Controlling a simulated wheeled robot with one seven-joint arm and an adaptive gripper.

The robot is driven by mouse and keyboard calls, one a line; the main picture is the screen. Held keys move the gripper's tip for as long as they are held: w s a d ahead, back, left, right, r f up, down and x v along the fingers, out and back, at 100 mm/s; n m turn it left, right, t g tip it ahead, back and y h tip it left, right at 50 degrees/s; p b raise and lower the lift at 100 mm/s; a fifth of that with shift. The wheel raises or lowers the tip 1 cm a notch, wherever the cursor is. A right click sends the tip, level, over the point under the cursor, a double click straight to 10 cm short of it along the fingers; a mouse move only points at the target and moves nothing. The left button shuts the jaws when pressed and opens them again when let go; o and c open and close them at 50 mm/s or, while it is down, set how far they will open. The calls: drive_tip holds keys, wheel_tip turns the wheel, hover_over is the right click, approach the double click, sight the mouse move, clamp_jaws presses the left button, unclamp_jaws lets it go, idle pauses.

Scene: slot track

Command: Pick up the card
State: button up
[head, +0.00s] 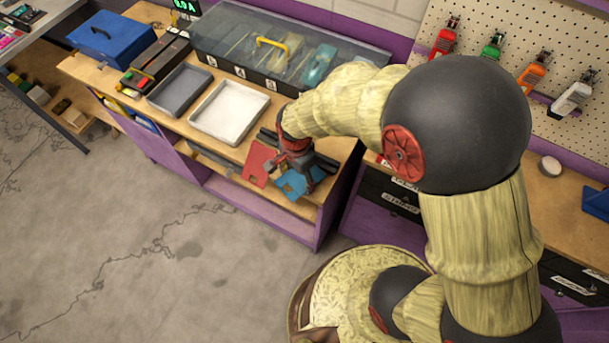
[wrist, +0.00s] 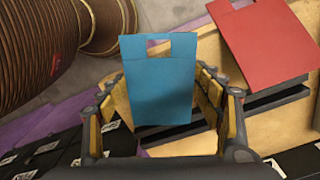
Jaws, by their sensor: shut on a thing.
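A blue card (wrist: 160,95) with a rectangular cutout near one end lies between the two fingers of my gripper (wrist: 163,85) in the wrist view. In the head view the blue card (head: 290,185) shows under my gripper (head: 300,178), near the bench's front edge. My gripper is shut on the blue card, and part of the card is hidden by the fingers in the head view. A red card (wrist: 268,42), also with a cutout, lies to the right in the wrist view. In the head view the red card (head: 259,164) is just left of my gripper.
Dark rails (wrist: 262,100) run beside the cards. A white tray (head: 229,112) and a grey tray (head: 180,90) stand to the left on the bench. A clear-lidded organiser (head: 225,45) stands behind. The floor (head: 120,235) in front is clear.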

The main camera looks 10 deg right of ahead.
sight(298, 180)
drive_tip(key=shift+c, duration=0.5)
drive_tip(key=shift+r, duration=0.55)
wheel_tip(298, 180, up, 2)
drive_tip(key=shift+r+p, duration=0.15)
drive_tip(key=shift+p, duration=0.25)
drive_tip(key=s+r+p, duration=0.1)
drive_tip(key=s+r, duration=0.3)
drive_tip(key=s, duration=0.3)
drive_tip(key=s+d+r+p, duration=0.1)
drive_tip(key=s+r, duration=0.4)
drive_tip(key=s, duration=0.2)
drive_tip(key=shift+d+r, duration=0.2)
drive_tip(key=shift+r, duration=0.1)
